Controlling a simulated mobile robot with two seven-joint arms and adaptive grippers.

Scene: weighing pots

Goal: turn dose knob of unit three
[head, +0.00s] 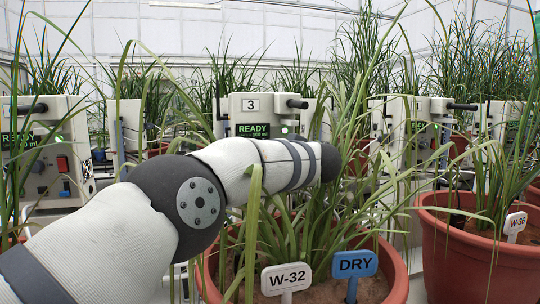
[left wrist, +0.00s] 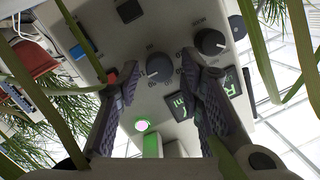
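Unit three (head: 252,104) is a pale box marked "3" in the head view, with a green READY display (head: 252,130); my left arm covers its lower front. In the left wrist view its panel fills the middle, with a round dark knob (left wrist: 158,66) and a second dark knob (left wrist: 209,41) beside the display (left wrist: 236,82). My left gripper (left wrist: 157,76) is open, with a finger on either side of the first knob and gaps visible. I cannot tell how deep the fingers reach. The head view hides this gripper. My right gripper is not in view.
A terracotta pot (head: 395,275) with long leaves and labels "W-32" (head: 286,278) and "DRY" (head: 355,264) stands in front of the unit. Leaves cross around my arm and fingers. Another pot (head: 460,250) is at right; another unit (head: 60,150) is at left.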

